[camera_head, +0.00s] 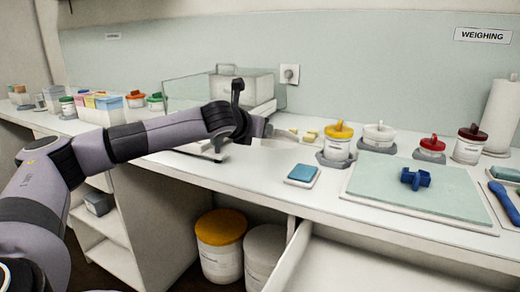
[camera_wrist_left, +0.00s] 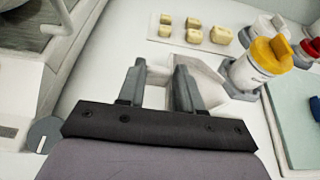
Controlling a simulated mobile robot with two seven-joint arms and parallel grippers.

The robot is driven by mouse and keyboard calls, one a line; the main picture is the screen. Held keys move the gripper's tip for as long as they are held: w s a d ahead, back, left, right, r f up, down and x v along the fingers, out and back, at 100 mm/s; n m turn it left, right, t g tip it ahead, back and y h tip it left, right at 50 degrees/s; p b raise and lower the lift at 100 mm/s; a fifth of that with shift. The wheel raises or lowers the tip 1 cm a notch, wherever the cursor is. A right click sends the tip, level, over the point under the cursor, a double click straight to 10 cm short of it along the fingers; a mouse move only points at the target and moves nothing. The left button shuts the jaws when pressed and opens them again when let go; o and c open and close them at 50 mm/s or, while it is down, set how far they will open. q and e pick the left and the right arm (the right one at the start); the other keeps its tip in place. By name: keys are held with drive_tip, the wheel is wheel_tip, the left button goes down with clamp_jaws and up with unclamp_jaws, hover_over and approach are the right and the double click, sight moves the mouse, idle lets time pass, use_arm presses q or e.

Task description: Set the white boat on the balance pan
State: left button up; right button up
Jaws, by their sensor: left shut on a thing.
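My left gripper (camera_head: 264,129) is shut on the white boat (camera_head: 284,139), just right of the balance and above the counter. In the left wrist view the gripper (camera_wrist_left: 160,70) has the pale boat (camera_wrist_left: 205,80) at its fingers, partly hidden by them. The balance (camera_head: 243,87) has a clear glass shield (camera_head: 185,93) and stands behind my left forearm, which covers much of it. In the left wrist view part of the balance (camera_wrist_left: 75,45) shows at the left, with a round metal pan (camera_wrist_left: 38,14) at the top left edge. My right gripper is out of view.
Several small yellowish blocks (camera_wrist_left: 193,36) lie on the counter beyond the gripper. Jars with yellow (camera_head: 339,131), white (camera_head: 379,132) and red (camera_head: 433,143) lids stand to the right. A green mat (camera_head: 455,200) holds a blue piece (camera_head: 416,179). A blue-topped box (camera_head: 303,172) sits near the front edge.

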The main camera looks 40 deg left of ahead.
sight(260, 161)
use_arm(q)
drive_tip(key=shift+f, duration=2.6)
drive_tip(key=shift+f+b, duration=0.15)
drive_tip(key=shift+b, duration=0.3)
drive_tip(key=o, duration=1)
